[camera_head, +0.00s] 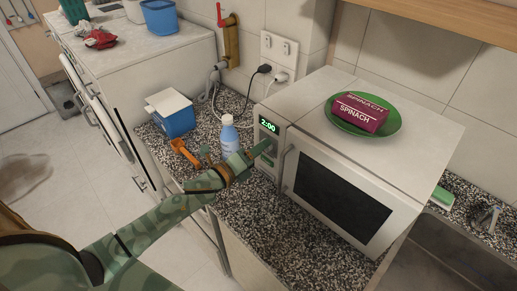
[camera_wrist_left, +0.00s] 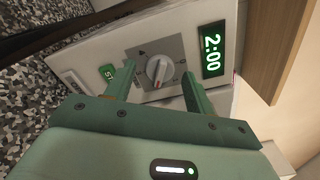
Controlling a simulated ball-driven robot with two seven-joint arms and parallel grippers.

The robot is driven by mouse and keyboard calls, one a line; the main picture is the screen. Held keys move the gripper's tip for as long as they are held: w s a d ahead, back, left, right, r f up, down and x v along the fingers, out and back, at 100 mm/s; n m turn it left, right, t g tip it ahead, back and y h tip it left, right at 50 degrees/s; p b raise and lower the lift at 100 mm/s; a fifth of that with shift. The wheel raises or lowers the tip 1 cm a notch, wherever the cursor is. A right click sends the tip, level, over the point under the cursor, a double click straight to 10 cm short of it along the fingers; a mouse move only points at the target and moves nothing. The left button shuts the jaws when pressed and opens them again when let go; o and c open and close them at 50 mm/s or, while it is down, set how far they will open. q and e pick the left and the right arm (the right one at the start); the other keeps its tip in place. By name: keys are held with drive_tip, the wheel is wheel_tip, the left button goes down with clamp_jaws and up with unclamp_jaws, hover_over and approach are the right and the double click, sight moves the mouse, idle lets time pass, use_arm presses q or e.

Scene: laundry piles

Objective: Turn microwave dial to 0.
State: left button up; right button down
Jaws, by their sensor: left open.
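The white microwave (camera_head: 345,150) stands on the speckled counter with its door shut. Its display (camera_head: 269,125) reads 2:00 in green; the display also shows in the left wrist view (camera_wrist_left: 212,50). The round dial (camera_wrist_left: 159,70), white with a red mark, sits on a grey plate beside the display. In the head view my left gripper hides the dial. My left gripper (camera_head: 262,150) is open in front of the control panel. In the left wrist view its two fingers (camera_wrist_left: 160,82) stand on either side of the dial; I cannot tell whether they touch it. My right gripper is not in view.
A green plate (camera_head: 338,124) with a spinach box (camera_head: 360,113) lies on the microwave. Cables run to the wall socket behind.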

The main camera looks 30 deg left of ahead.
use_arm(q)
drive_tip(key=shift+w, duration=0.25)
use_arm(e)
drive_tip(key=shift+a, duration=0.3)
use_arm(q)
drive_tip(key=c, duration=1)
drive_tip(key=shift+o, duration=0.2)
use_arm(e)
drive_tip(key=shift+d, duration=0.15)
use_arm(q)
drive_tip(key=shift+n, duration=0.3)
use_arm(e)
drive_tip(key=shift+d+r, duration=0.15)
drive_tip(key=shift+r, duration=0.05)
use_arm(q)
drive_tip(key=shift+s+d+f+n+p, duration=0.1)
drive_tip(key=shift+n+p, duration=2.4)
drive_tip(key=shift+n, duration=3.3)
drive_tip(key=shift+f+n+p, duration=0.1)
drive_tip(key=shift+n+p, duration=2.4)
drive_tip(key=shift+n, duration=3.3)
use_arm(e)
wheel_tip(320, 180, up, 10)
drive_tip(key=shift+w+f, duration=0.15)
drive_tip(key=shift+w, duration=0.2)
